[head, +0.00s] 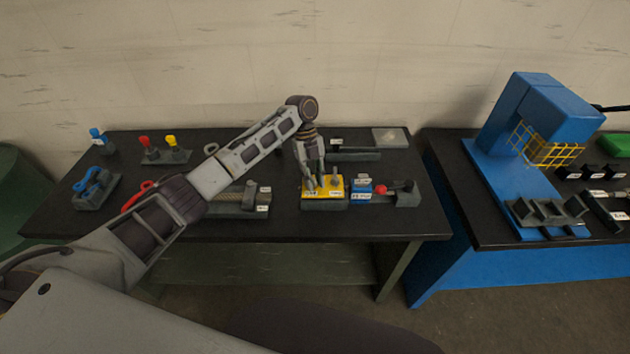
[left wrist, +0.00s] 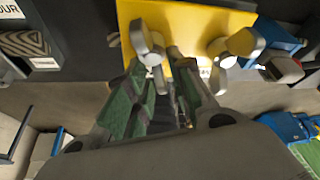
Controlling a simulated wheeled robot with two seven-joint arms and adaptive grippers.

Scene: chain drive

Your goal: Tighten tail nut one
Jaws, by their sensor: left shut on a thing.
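A yellow block (head: 323,188) with small white labels stands near the front edge of the dark table. In the left wrist view, the green-padded fingers (left wrist: 156,70) reach to this tail nut (left wrist: 146,44). The other tail nut (left wrist: 222,54) stands free to the right, also visible in the head view (head: 335,180). Label text is too small to read surely.
A blue labelled block (head: 361,188) and a red-knobbed fixture (head: 400,194) stand just right. A grey holder (head: 240,200) with labels is to the left. A blue machine with a yellow guard (head: 545,146) stands on the right table.

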